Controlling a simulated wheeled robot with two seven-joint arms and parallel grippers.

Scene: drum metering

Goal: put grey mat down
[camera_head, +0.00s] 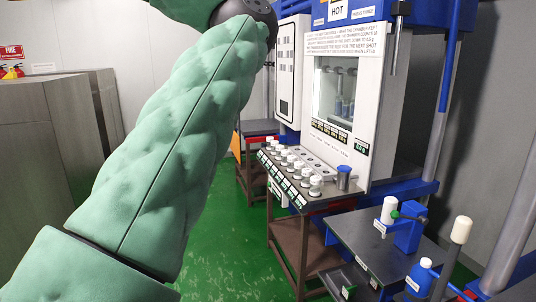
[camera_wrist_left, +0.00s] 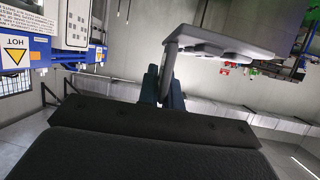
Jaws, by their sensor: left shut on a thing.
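In the left wrist view, a grey slab-like piece that I take for the grey mat (camera_wrist_left: 225,45) sticks out beyond my left gripper (camera_wrist_left: 164,78). The dark fingers are shut on a narrow part of it, and it hangs in the air, clear of any surface I can make out. Its full outline is hard to tell from this angle. In the head view my green padded left arm rises across the left half and leaves through the top, so its gripper and the mat are out of that picture. My right gripper is in neither view.
A white metering cabinet (camera_head: 385,70) stands right of my arm, with several white-capped jars (camera_head: 290,160) on its front shelf. A dark side table (camera_head: 385,245) holds a blue fixture (camera_head: 408,235) and a blue bottle (camera_head: 420,277). Green floor (camera_head: 235,245) is clear between.

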